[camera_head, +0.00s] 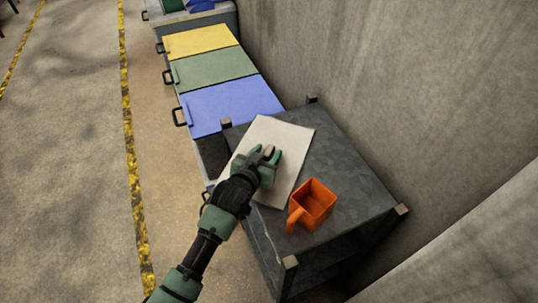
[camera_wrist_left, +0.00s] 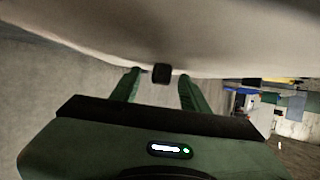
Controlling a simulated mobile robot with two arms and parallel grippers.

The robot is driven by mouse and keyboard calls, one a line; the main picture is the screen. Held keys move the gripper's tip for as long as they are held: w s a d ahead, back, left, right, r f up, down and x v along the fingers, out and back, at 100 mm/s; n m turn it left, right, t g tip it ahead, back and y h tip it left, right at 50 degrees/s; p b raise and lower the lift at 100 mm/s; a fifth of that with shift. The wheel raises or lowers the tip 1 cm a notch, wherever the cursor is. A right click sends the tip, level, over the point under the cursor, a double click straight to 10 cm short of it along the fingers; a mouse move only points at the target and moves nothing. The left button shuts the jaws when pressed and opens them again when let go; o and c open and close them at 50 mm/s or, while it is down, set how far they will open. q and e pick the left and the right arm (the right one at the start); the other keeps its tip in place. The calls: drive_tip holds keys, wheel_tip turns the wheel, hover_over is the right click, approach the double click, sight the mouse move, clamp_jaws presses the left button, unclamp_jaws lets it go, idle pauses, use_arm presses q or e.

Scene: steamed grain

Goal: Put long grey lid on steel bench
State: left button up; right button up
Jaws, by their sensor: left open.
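The long grey lid (camera_head: 283,131) is a pale flat panel over the left part of the dark steel bench (camera_head: 345,165). It looks flat, with its left edge near or past the bench's left edge. My left gripper (camera_head: 268,158) is over the lid's middle. In the left wrist view the lid (camera_wrist_left: 230,38) fills the top, and its small dark handle (camera_wrist_left: 161,73) sits between my two open green fingers (camera_wrist_left: 159,82). I cannot tell whether the fingers touch it. My right gripper is not in view.
An orange mug (camera_head: 313,203) stands on the bench right of the lid. Bins with blue (camera_head: 231,103), green (camera_head: 213,67) and yellow (camera_head: 200,39) lids line up behind. A concrete wall (camera_head: 400,75) bounds the right. The bench's right part is clear.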

use_arm(q)
clamp_jaws()
idle(1.4)
